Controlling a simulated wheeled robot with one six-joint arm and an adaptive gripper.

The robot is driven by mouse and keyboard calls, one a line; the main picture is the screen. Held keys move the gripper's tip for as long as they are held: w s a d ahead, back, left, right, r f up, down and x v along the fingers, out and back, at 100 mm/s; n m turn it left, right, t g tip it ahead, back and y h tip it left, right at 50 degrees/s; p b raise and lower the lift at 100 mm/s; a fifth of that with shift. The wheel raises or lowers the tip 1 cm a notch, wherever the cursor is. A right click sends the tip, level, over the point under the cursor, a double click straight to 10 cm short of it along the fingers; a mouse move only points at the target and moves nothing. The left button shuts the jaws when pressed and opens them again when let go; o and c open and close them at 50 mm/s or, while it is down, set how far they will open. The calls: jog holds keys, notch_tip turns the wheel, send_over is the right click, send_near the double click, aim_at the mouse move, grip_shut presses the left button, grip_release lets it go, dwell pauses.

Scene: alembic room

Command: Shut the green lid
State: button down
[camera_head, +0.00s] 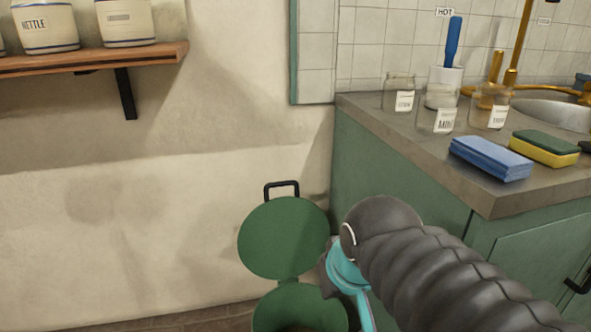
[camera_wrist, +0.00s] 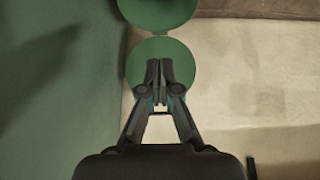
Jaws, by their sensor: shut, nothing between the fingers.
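The round green lid (camera_head: 283,238) stands open and upright above the green bin (camera_head: 300,308), with its black handle (camera_head: 282,190) on top. The bin is by the wall, partly cut off by the frame. My gripper (camera_wrist: 160,66) is shut and empty. In the head view my arm hides most of the gripper, just right of the lid. The wrist view appears upside down; there the lid (camera_wrist: 139,55) is behind my fingertips and the bin (camera_wrist: 158,10) is above it. I cannot tell whether the fingers touch the lid. The handle does not show there.
A green cabinet (camera_head: 390,180) with a grey counter (camera_head: 440,160) stands right of the bin, close to my arm. Jars, a blue cloth stack (camera_head: 490,158) and a sponge (camera_head: 544,148) lie on it. A wooden shelf (camera_head: 100,58) is at upper left. The wall left of the lid is clear.

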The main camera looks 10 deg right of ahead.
jog(key=w+r+g+p, duration=0.15)
jog(key=w+r, duration=0.35)
jog(key=w, duration=1.2)
jog(key=w+r+p, duration=0.3)
jog(key=w+r, duration=0.3)
jog(key=w, duration=1.1)
jog(key=w+a+f+p, duration=0.1)
jog(key=w+f, duration=0.3)
jog(key=w, duration=0.6)
jog(key=x, duration=1)
jog(key=shift+s, duration=2.25)
jog(key=shift+s+a+b, duration=0.1)
jog(key=shift+a+b, duration=0.05)
jog(key=shift+b, duration=0.3)
